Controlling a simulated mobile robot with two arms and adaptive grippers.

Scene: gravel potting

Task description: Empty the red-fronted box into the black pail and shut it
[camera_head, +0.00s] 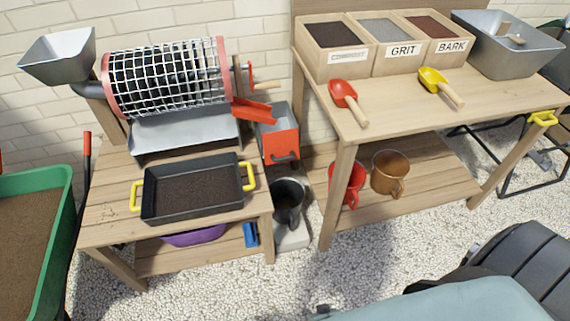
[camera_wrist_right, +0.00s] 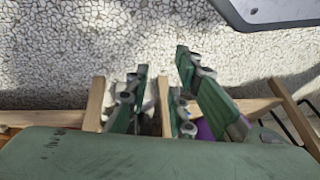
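The red-fronted box (camera_head: 281,146) is a grey open-topped bin with a red front and a dark handle. It sits at the right end of the sieve bench, below the red chute (camera_head: 254,109), and its front looks shut. The black pail (camera_head: 288,203) stands below it on a pale block (camera_head: 292,238) near the floor; its inside is dark and I cannot tell its contents. My right gripper (camera_wrist_right: 161,65) shows in the right wrist view with green fingers apart and nothing held, over the gravel floor and wooden bench parts. My left gripper is in neither view.
A mesh drum (camera_head: 166,77) and a black tray of soil (camera_head: 195,190) stand on the left bench (camera_head: 107,215). The right bench (camera_head: 395,108) holds labelled bins and scoops, with a red mug (camera_head: 346,184) and a copper mug (camera_head: 390,173) below. Open gravel lies in front.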

